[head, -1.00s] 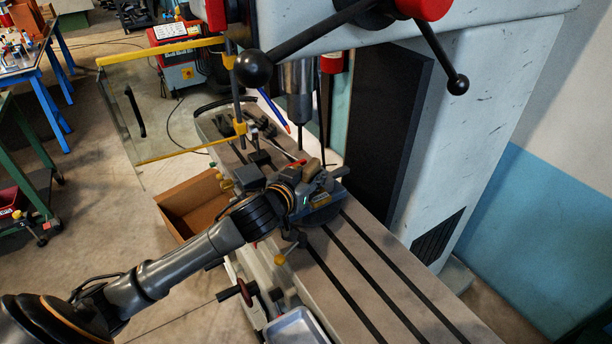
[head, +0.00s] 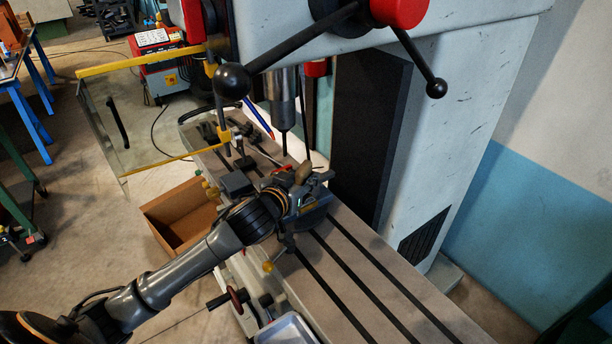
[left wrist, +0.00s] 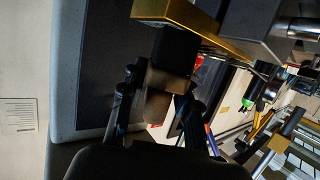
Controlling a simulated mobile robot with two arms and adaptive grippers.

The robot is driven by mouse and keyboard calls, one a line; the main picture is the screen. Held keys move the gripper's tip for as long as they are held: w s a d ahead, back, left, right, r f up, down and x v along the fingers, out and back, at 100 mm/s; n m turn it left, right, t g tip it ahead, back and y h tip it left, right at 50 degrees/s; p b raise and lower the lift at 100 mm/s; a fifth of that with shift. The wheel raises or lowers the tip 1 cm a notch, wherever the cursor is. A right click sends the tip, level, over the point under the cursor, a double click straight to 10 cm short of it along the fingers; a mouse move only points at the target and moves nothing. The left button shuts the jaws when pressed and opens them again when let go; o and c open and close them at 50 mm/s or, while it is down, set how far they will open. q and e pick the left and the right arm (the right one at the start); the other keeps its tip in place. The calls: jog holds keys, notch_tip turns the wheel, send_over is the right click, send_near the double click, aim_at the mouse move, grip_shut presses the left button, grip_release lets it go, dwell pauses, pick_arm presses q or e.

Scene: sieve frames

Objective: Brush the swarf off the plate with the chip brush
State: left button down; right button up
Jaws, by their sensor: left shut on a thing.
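My left gripper (head: 303,186) is over the blue-grey vise (head: 316,216) on the drill press table. It is shut on the chip brush, whose wooden handle (head: 303,172) sticks up above the fingers. In the left wrist view the brown handle (left wrist: 157,103) sits between the two dark fingers, with a black block-like part beyond it. A brass-coloured bar (left wrist: 175,12) is close by at the top of that view; I cannot tell whether it is the plate. The plate and swarf cannot be made out in the head view, where the gripper and arm cover part of the vise. My right gripper is not in view.
The drill spindle (head: 281,100) hangs behind the gripper, with black feed levers (head: 232,80) above. A yellow-framed guard (head: 130,68) stands open at left. A cardboard box (head: 180,222) and a pale tray (head: 285,331) are beside the slotted table (head: 350,270), whose near right part is clear.

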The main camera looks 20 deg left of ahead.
pick_arm(q)
jog(key=shift+s+a+p, duration=0.2)
jog(key=shift+s+a, duration=0.3)
jog(key=shift+s, duration=0.3)
jog(key=shift+s+a+p, duration=0.15)
jog(key=shift+s+a, duration=0.3)
jog(key=shift+s, duration=0.35)
jog(key=shift+w, duration=0.1)
jog(key=shift+w+d+p, duration=0.2)
jog(key=shift+w+d, duration=0.4)
jog(key=shift+w, duration=0.35)
jog(key=shift+w+d+p, duration=0.15)
jog(key=shift+w+d, duration=0.4)
jog(key=shift+w, duration=0.35)
jog(key=shift+s, duration=0.1)
jog(key=shift+s+a+p, duration=0.35)
jog(key=shift+s+a, duration=0.25)
jog(key=shift+s, duration=0.35)
jog(key=shift+s+a+p, duration=0.3)
jog(key=shift+s+a, duration=0.25)
jog(key=shift+s, duration=0.35)
jog(key=shift+s+r, duration=0.1)
jog(key=s+a+r+p, duration=0.2)
jog(key=s+a+p, duration=0.1)
jog(key=s, duration=0.3)
jog(key=shift+s+a+r+p, duration=0.2)
jog(key=shift+s+a+p, duration=0.15)
jog(key=shift+a, duration=0.15)
